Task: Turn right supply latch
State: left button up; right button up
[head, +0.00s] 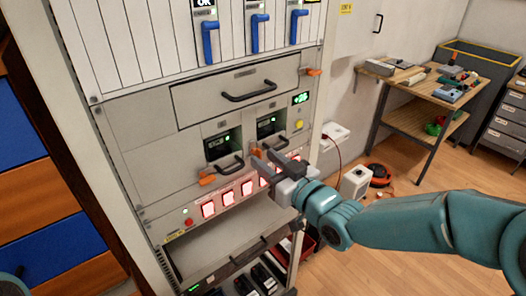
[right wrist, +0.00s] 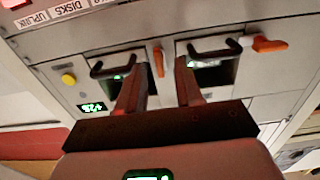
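The right supply (head: 270,126) is a dark bay with a green light and a black handle in the rack's grey panel. Its orange latch (head: 256,152) shows just at my right gripper's fingertips. In the right wrist view, turned over, this latch (right wrist: 158,60) stands nearly upright between the two fingers, with a gap on both sides. My right gripper (head: 265,159) is open around it. The wrist view also shows the gripper's fingers (right wrist: 160,78). The left supply (head: 220,146) has its own orange latch (head: 207,180), lying near level. My left gripper is out of view.
A wide drawer (head: 245,88) with a black handle is above, with another orange latch (head: 313,72) at its right. A yellow button (head: 299,124) and green display (head: 301,98) are right of the supply. Lit red-white switches (head: 227,198) sit below. Open floor lies right.

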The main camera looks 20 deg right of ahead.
jog(key=shift+x, duration=1)
grip_shut()
